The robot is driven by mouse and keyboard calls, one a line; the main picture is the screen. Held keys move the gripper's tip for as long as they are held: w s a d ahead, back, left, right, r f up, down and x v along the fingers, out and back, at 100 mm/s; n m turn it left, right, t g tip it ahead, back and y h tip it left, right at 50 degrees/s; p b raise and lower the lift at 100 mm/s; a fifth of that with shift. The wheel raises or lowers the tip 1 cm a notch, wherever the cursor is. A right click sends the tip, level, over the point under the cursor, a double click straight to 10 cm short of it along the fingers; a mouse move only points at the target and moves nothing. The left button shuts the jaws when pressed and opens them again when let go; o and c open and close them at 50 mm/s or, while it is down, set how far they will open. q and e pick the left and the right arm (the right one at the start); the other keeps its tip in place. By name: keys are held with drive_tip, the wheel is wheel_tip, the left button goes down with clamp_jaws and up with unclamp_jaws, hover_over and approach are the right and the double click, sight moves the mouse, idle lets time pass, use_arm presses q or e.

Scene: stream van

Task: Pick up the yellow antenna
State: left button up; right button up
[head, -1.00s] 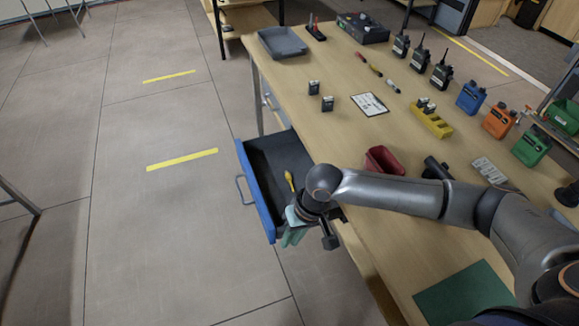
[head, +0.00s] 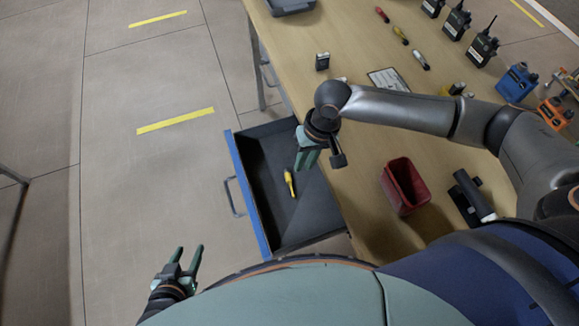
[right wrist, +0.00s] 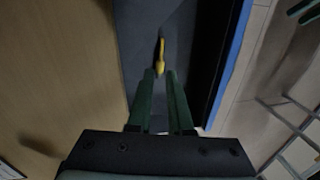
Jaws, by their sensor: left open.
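The yellow antenna (head: 290,183) lies on the floor of the open drawer (head: 262,150), with nothing else seen in there. It also shows in the right wrist view (right wrist: 160,60), just beyond the fingertips. My right gripper (head: 306,167) is over the drawer, above and a little to the right of the antenna in the head view. Its green fingers are apart and empty, pointing down, and do not visibly hold the antenna. My left gripper (head: 186,257) is open and empty over the floor, left of the drawer.
The drawer has a blue front (head: 248,195) with a handle and is pulled out from the wooden table (head: 365,215). A red bin (head: 404,186) and a black device (head: 470,195) stand on the tabletop. The floor left of the drawer is clear.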

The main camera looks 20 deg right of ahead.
hover_over(292, 187)
drive_tip(key=d, duration=0.2)
drive_tip(key=f, duration=0.4)
drive_tip(key=s+f, duration=0.1)
drive_tip(key=shift+a+f, duration=0.25)
drive_tip(key=shift+f, duration=0.15)
drive_tip(key=shift+w+a+f+b, duration=0.15)
drive_tip(key=shift+a+f+b, duration=0.05)
drive_tip(key=shift+f, duration=0.8)
drive_tip(key=shift+w+a+f+b, duration=0.15)
drive_tip(key=shift+a+f, duration=0.1)
drive_tip(key=shift+f, duration=0.7)
drive_tip(key=shift+w+a+f+b, duration=0.15)
drive_tip(key=shift+a+f+b, duration=0.05)
drive_tip(key=shift+f, duration=0.8)
clamp_jaws()
